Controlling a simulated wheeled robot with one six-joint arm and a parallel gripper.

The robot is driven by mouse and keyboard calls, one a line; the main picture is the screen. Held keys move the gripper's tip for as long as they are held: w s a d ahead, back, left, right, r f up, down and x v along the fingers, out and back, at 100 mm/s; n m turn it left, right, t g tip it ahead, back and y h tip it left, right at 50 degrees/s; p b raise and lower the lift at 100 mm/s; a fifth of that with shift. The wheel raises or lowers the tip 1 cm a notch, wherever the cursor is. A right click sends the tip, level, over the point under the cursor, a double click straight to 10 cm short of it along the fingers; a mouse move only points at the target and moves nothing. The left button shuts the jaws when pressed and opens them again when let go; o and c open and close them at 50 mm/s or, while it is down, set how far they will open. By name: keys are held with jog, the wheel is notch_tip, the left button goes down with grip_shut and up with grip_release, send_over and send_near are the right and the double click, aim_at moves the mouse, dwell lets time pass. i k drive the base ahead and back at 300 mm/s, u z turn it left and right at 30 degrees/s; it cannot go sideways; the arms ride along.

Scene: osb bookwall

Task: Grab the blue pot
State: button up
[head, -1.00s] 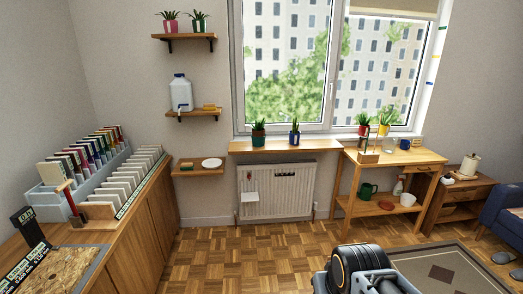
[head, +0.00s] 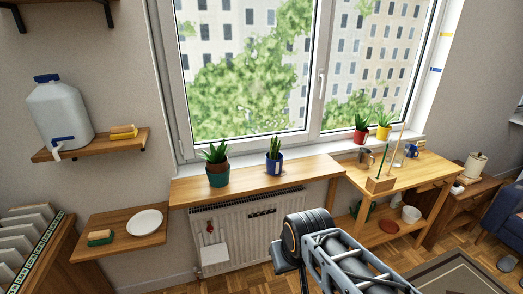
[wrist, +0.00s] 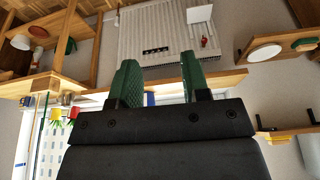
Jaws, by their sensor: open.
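The blue pot (head: 274,167) with a spiky green plant and a pale label stands upright on the wooden sill shelf (head: 240,184) above the radiator, right of a teal pot. My gripper (wrist: 159,80) shows in the wrist view with two green fingers spread apart and nothing seen held between them. A small blue patch shows at the base of the fingers, mostly hidden by the gripper body; I cannot tell for sure that it is the blue pot. In the head view my arm is at the lower middle, and the fingers cannot be made out.
The teal pot (head: 218,178) stands close left of the blue pot. The window is behind. The radiator (head: 240,225) is below the shelf. A wooden table (head: 408,178) with a stick holder (head: 380,185) stands right; red (head: 361,136) and yellow (head: 383,132) pots are beyond it.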

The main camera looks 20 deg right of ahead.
aim_at(274, 164)
jog(key=i, duration=1)
jog(key=u, duration=0.35)
